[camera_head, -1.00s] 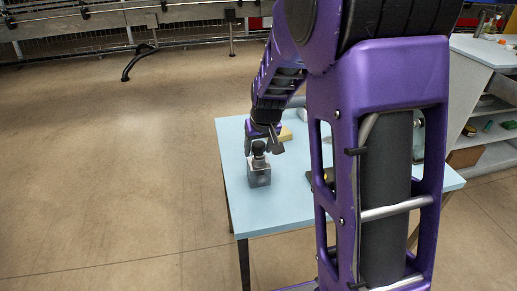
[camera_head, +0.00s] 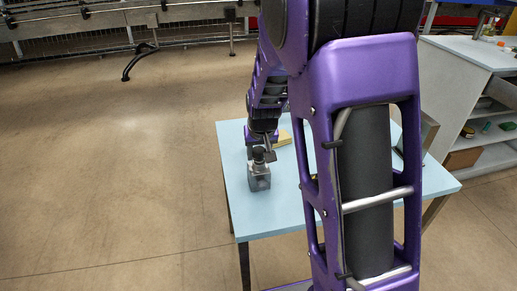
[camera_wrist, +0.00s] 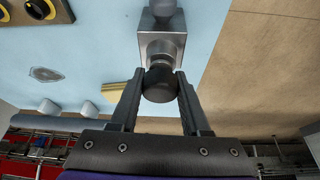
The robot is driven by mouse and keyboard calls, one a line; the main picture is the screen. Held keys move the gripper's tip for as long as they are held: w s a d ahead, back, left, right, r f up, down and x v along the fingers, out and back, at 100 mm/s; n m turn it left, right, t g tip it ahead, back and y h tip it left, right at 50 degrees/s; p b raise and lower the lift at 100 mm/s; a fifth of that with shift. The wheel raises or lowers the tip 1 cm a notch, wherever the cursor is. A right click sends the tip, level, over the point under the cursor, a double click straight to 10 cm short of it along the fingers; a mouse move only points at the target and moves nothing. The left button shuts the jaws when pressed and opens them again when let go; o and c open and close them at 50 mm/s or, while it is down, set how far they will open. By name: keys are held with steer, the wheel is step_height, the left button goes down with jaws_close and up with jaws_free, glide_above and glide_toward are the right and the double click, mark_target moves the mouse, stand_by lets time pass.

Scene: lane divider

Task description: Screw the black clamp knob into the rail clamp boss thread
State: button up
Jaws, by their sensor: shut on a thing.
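The black clamp knob (camera_wrist: 159,84) sits between the two fingers of my gripper (camera_wrist: 160,92), which is shut on it in the wrist view. The knob is at the near face of the grey metal rail clamp (camera_wrist: 153,47); the boss thread is hidden, and how deep the knob sits cannot be told. In the head view the clamp (camera_head: 259,179) stands upright near the left side of the table, with the dark knob (camera_head: 259,155) at its top and my gripper (camera_head: 262,150) around it, small and partly blended with it.
The pale blue table (camera_head: 285,215) is clear in front of the clamp. A yellow block (camera_head: 283,138) lies behind it. The wrist view shows a black and yellow part (camera_wrist: 38,10) and a flat grey piece (camera_wrist: 46,75). A shelf unit (camera_head: 465,110) stands at the right.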

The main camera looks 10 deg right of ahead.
steer(key=shift+r+m+p, duration=0.2)
steer(key=shift+m+p, duration=0.3)
steer(key=shift+p, duration=0.55)
steer(key=shift+f+m+h, duration=0.25)
steer(key=shift+m+h, duration=0.05)
steer(key=shift+m, duration=0.1)
steer(key=shift+r+m+p, duration=0.25)
steer(key=shift+m+p, duration=0.15)
steer(key=shift+p, duration=0.85)
steer(key=shift+d+f+m+h, duration=0.1)
steer(key=shift+f+m+h, duration=0.2)
steer(key=shift+m, duration=0.2)
steer(key=shift+r, duration=0.1)
